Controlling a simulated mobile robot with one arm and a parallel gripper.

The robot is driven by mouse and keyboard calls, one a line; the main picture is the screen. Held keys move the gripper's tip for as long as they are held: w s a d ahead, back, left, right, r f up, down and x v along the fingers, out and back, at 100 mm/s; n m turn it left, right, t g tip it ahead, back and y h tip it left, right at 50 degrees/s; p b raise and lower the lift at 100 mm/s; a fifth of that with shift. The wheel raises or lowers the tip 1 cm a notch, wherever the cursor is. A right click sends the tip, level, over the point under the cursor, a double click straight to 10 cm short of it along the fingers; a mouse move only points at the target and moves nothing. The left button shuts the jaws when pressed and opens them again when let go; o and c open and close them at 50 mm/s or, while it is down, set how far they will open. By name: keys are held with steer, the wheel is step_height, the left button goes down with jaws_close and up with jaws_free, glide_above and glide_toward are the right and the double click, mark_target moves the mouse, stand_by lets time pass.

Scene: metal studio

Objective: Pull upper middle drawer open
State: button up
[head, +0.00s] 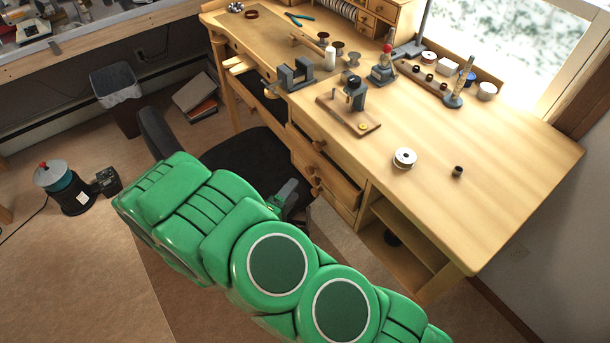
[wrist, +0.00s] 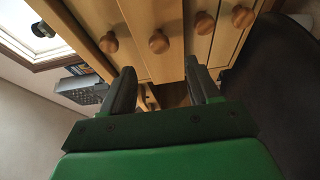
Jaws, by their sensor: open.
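The desk's drawer stack (head: 325,172) has wooden fronts with round knobs, facing the chair. In the wrist view the stack appears turned sideways, with the desktop side to the left. The upper middle drawer seems to be the second front from the left (wrist: 150,14). Its round knob (wrist: 158,41) lies ahead of and roughly between my fingertips, apart from them. My gripper (wrist: 163,75) is open and empty. In the head view my gripper (head: 287,194) is small, left of the drawers, partly hidden by my green arm.
A black chair (head: 245,158) stands left of the drawers, close to my gripper; its dark shape (wrist: 285,65) fills the right of the wrist view. An open shelf (head: 400,245) is right of the drawers. Tools and a white spool (head: 404,158) stand on the desktop (head: 500,150).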

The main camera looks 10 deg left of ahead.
mark_target(308, 172)
steer(key=shift+x, duration=3.8)
jaws_close()
